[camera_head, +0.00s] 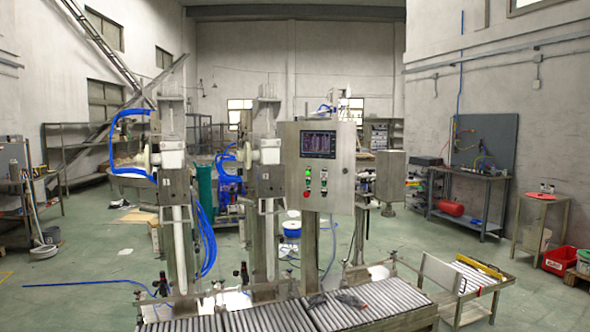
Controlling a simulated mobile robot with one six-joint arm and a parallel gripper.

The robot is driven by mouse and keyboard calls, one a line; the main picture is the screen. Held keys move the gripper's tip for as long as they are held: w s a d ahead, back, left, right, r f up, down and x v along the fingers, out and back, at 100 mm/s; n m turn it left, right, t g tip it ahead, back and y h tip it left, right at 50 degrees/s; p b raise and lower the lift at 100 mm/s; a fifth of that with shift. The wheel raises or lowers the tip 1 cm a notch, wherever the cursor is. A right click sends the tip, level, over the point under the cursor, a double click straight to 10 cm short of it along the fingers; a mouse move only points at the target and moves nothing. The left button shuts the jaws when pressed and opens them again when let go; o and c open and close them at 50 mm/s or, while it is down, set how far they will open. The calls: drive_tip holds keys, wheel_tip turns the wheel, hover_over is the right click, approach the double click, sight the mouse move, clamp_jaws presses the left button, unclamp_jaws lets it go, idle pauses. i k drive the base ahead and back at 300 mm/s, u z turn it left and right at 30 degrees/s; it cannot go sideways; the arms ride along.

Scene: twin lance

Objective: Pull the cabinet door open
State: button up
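The likely cabinet is a grey metal control box (341,178) on a post, right of the middle of the picture. Its front carries a dark screen (318,144), with green buttons and a red button (306,193) below. The front panel looks flush with the box, so the door appears closed. I cannot make out a handle. My gripper is not in view.
A roller conveyor (362,303) runs along the bottom in front of the box, with a dark tool-like object (350,300) on it. Two upright lance columns (175,200) with blue hoses stand to the left. A low trolley (470,280) stands right; green floor beyond it is partly clear.

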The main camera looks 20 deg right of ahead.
sight(339, 189)
drive_tip(key=k, duration=0.55)
drive_tip(key=z, duration=0.55)
drive_tip(key=i, duration=0.6)
drive_tip(key=z, duration=1.05)
drive_tip(key=i, duration=1.65)
drive_tip(key=z, duration=0.2)
drive_tip(key=i, duration=1.75)
drive_tip(key=u, duration=1.25)
drive_tip(key=i, duration=0.95)
drive_tip(key=u, duration=0.5)
drive_tip(key=k, duration=0.9)
drive_tip(key=u, duration=0.25)
drive_tip(key=i, duration=0.35)
drive_tip(key=z, duration=0.05)
